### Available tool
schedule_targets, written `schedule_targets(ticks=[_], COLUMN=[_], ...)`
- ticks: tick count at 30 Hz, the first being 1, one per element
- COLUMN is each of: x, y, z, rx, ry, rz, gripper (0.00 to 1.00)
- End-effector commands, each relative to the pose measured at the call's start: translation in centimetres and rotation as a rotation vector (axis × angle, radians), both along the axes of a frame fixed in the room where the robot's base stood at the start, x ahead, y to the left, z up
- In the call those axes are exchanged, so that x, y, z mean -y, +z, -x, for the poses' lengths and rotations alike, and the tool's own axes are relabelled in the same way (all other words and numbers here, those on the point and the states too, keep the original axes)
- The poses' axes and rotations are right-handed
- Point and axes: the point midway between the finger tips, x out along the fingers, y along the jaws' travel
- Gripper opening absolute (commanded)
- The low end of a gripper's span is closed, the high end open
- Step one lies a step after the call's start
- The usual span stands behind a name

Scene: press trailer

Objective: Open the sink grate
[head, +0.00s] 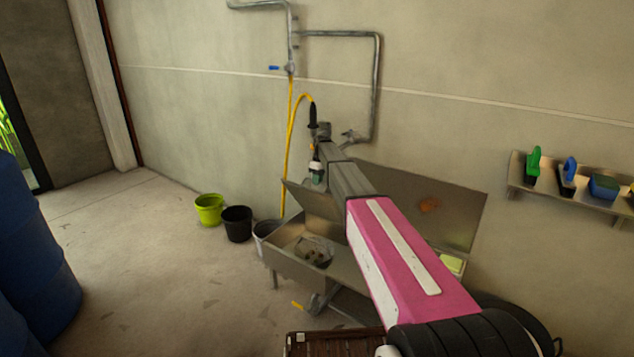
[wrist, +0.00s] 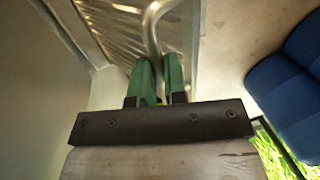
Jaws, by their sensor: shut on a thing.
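The metal sink (head: 293,266) stands against the wall in the middle of the head view. A flat metal panel, which looks like the sink grate (head: 310,203), is tilted up above the left part of the basin. In the wrist view its shiny slatted surface (wrist: 118,30) shows at the top, with a bent metal bar (wrist: 151,35) in front. My gripper (head: 318,172) is at the panel's upper edge. In the wrist view the green fingers (wrist: 159,75) are shut on the bar. My arm hides the middle of the sink.
A yellow hose (head: 287,150) hangs from the wall pipe beside my gripper. Green (head: 209,210), black (head: 237,224) and grey buckets stand left of the sink. Blue barrels (head: 40,260) are at far left. A shelf (head: 517,175) holds brushes at right. Floor between barrels and sink is clear.

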Motion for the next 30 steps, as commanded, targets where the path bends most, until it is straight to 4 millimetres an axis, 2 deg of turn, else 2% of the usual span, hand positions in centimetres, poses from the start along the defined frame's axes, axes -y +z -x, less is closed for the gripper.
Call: schedule_targets(ticks=[1, 3, 17, 23, 30], x=[0.4, 0.4, 0.3, 0.6, 1.3], y=[-0.5, -0.5, 0.6, 3.1, 7.5], z=[-0.3, -0.3, -0.3, -0.7, -1.5], rx=[0.005, 0.005, 0.004, 0.006, 0.005], ry=[-0.006, -0.005, -0.003, -0.003, -0.004], rz=[0.010, 0.009, 0.005, 0.005, 0.006], gripper=[0.16, 0.38, 0.38, 0.38, 0.38])
